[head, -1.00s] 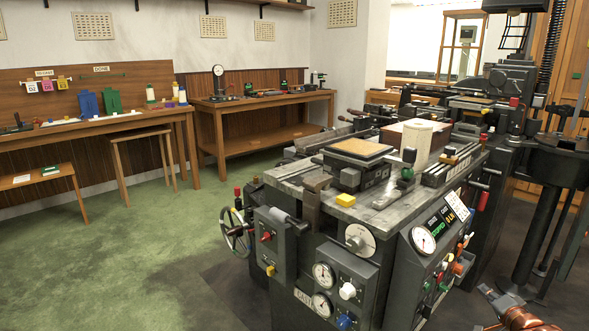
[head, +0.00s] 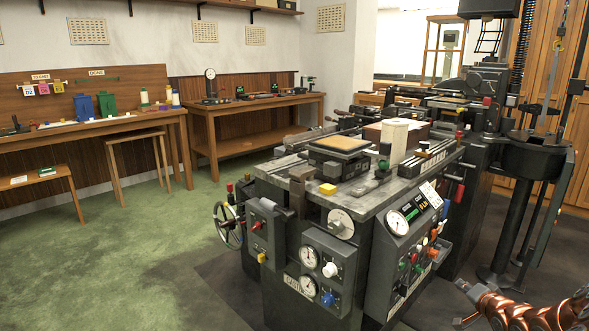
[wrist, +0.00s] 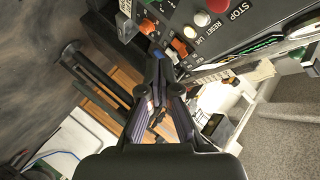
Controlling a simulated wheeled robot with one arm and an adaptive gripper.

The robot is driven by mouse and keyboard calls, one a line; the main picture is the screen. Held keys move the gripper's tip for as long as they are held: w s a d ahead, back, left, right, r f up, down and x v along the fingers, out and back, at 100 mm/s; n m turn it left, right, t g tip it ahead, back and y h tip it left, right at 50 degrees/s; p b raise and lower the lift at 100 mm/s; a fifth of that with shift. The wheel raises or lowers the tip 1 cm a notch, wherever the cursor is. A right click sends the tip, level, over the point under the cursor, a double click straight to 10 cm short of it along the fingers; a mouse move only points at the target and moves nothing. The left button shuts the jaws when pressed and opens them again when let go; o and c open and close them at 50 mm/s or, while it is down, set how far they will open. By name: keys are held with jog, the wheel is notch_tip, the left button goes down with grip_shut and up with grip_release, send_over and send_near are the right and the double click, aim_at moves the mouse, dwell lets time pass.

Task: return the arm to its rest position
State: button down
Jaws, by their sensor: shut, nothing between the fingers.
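My gripper (wrist: 158,62) shows in the wrist view with its two dark fingers together and nothing between them. It points toward the caster's control panel, which fills the top of that view; I cannot tell the exact gap. In the head view my copper-coloured arm (head: 520,308) shows at the lower right corner, to the right of the type caster (head: 335,240) and apart from it in the picture. The rest of the arm is cut off by the frame.
A dark column machine (head: 515,200) stands behind at the right. Two wooden benches, one at the left (head: 120,122) and one behind (head: 225,105), line the wall. Green floor (head: 130,240) is open at the left.

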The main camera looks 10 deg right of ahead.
jog(key=s+a+r+n+g, duration=0.2)
jog(key=a+n+g, duration=0.15)
jog(key=a, duration=0.65)
jog(key=s+a+r+n+g, duration=0.2)
jog(key=s+a+g, duration=0.15)
jog(key=a, duration=0.65)
jog(key=s+a+r+n+g+y, duration=0.1)
jog(key=s+a+r+n+g, duration=0.15)
jog(key=s+a, duration=0.65)
jog(key=s+a+r+n+g+y, duration=0.15)
jog(key=s+a+g, duration=0.35)
jog(key=s, duration=0.7)
jog(key=s+a+r+n+g, duration=0.1)
jog(key=s+a+n+g, duration=0.15)
jog(key=s+a, duration=0.7)
notch_tip(320, 180, up, 21)
jog(key=s+d+t+p, duration=0.1)
jog(key=s+p, duration=0.1)
jog(key=p, duration=1.7)
jog(key=shift+d+t+p, duration=0.2)
jog(key=shift+t+p, duration=0.1)
jog(key=shift+p, duration=0.05)
